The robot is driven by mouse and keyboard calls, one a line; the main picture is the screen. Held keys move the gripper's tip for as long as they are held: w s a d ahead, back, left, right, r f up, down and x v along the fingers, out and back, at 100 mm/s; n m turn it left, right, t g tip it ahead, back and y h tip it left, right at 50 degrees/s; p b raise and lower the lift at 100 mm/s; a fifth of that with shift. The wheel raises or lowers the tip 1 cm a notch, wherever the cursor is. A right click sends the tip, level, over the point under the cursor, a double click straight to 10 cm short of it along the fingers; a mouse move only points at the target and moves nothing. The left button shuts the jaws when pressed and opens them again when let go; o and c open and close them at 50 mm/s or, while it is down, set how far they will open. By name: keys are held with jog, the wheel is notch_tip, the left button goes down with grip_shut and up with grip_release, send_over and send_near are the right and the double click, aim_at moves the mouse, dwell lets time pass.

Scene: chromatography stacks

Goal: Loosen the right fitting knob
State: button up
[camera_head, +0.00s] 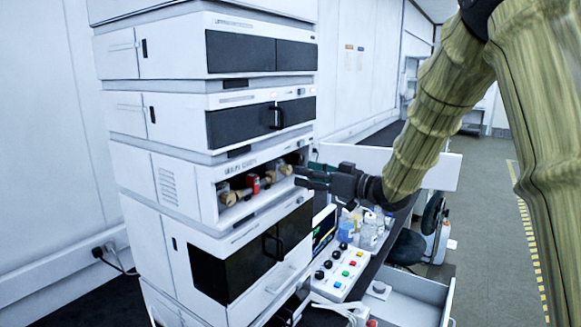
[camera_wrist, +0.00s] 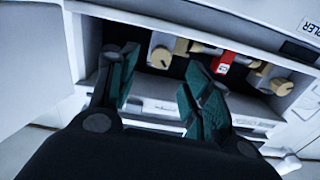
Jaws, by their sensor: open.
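My gripper (camera_head: 299,175) reaches from the right to the right end of an open bay (camera_head: 222,187) in the white instrument stack. In the wrist view my gripper (camera_wrist: 161,68) is open, with its dark green fingers apart. A pale knob (camera_wrist: 160,56) on a tan fitting shows between and beyond the fingertips; I cannot tell whether they touch it. In the head view the rightmost tan fitting (camera_head: 286,169) lies just left of the fingertips. A red part (camera_wrist: 222,63) and another pale knob (camera_wrist: 281,86) lie right of the fingers. The red part also shows in the head view (camera_head: 253,184).
Dark-windowed modules (camera_head: 262,52) stand above the bay, and a handled door (camera_head: 235,268) is below. A control box (camera_head: 339,272) with coloured buttons, several bottles (camera_head: 368,235) and an open drawer (camera_head: 412,300) are below my gripper. Floor at right is clear.

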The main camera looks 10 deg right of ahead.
aim_at(289, 170)
jog(key=p+x, duration=0.2)
jog(key=x, duration=0.4)
jog(key=shift+w+a, duration=0.15)
jog(key=shift+a, duration=0.05)
jog(key=c, duration=1)
jog(key=shift+c, duration=0.2)
